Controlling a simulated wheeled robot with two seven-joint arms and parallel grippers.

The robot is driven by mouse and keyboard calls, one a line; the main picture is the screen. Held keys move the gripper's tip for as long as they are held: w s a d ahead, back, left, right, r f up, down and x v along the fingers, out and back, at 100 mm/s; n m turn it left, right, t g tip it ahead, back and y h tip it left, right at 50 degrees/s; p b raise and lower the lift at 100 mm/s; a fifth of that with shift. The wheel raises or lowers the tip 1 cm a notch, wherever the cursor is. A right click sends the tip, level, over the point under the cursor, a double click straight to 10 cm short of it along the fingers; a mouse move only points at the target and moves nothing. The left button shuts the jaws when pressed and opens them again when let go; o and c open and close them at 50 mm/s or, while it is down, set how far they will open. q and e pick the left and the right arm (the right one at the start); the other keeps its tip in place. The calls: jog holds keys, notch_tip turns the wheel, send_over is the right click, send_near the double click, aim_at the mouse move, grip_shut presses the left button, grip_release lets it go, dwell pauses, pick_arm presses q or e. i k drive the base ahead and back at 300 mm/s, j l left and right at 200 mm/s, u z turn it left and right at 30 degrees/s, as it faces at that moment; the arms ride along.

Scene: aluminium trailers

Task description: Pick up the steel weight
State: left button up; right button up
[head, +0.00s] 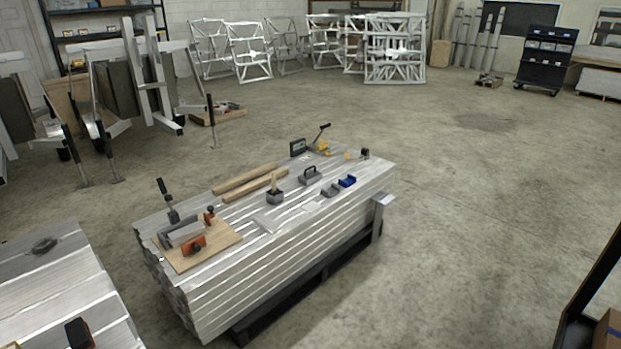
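A grey metal block with a dark arched handle, which looks like the steel weight (311,179), stands upright on top of the stack of aluminium profiles (290,219). It sits right of the stack's middle, with bare profile surface around it. Its handle side shows clearly and nothing covers it. Neither of my grippers is in the head view.
A small grey box (275,197) and a blue part (347,181) flank the weight. Wooden bars (245,178) lie behind; a board (222,246) with clamped parts lies left. Another profile stack (50,280) is lower left. Floor (440,240) right is clear.

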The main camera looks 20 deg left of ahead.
aim_at(309, 177)
jog(key=i+l+z, duration=0.25)
jog(key=i, duration=0.8)
jog(key=i+z, duration=0.25)
jog(key=i, duration=0.8)
